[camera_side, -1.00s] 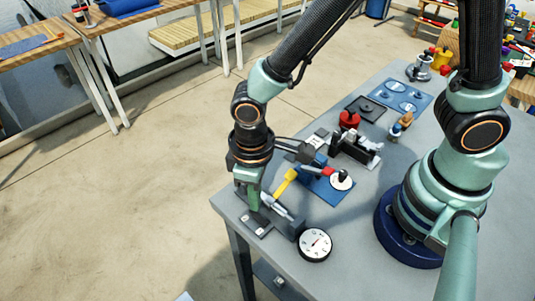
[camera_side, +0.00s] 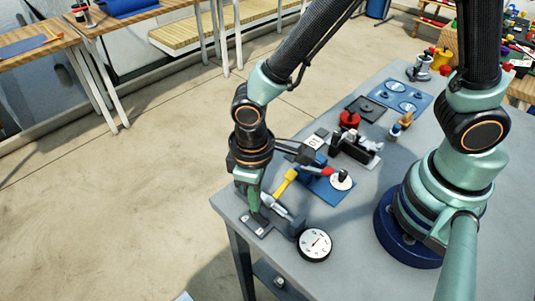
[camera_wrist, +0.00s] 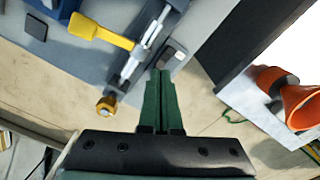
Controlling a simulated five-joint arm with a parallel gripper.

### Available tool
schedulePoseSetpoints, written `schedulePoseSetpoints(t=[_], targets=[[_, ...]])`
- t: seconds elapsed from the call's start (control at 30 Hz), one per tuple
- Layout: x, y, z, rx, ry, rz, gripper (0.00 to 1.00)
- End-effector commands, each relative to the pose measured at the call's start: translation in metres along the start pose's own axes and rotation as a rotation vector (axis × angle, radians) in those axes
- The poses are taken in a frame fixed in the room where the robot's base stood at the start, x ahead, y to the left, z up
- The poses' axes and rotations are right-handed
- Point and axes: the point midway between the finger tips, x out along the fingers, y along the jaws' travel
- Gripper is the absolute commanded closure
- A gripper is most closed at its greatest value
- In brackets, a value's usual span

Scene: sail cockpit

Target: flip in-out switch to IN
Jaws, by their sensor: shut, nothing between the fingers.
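The in-out switch appears to be the small dark plate (camera_side: 252,225) with pale marks at the near left corner of the grey table. In the wrist view the switch plate (camera_wrist: 175,58) lies just beyond my fingertips, with a pale and dark rocker on it. I cannot read its labels or tell which way it is set. My gripper (camera_side: 259,217) points down over the plate in the side view, its green fingers tilted. In the wrist view my gripper (camera_wrist: 164,75) is shut and empty, its tips at the plate's near edge. Contact is unclear.
A metal bolt-like slider (camera_side: 283,211) stands close beside the plate; its brass knob (camera_wrist: 106,104) shows in the wrist view. A yellow handle (camera_side: 285,182) and a white dial (camera_side: 315,245) are nearby. The table edge is close to my gripper.

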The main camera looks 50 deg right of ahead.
Motion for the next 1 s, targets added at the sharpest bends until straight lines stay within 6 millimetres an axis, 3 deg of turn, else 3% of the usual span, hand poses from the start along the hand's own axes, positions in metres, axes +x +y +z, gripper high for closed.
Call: schedulePoseSetpoints(t=[1.0], targets=[[0.014, 0.000, 0.000, 0.000, 0.000, 0.000, 1.00]])
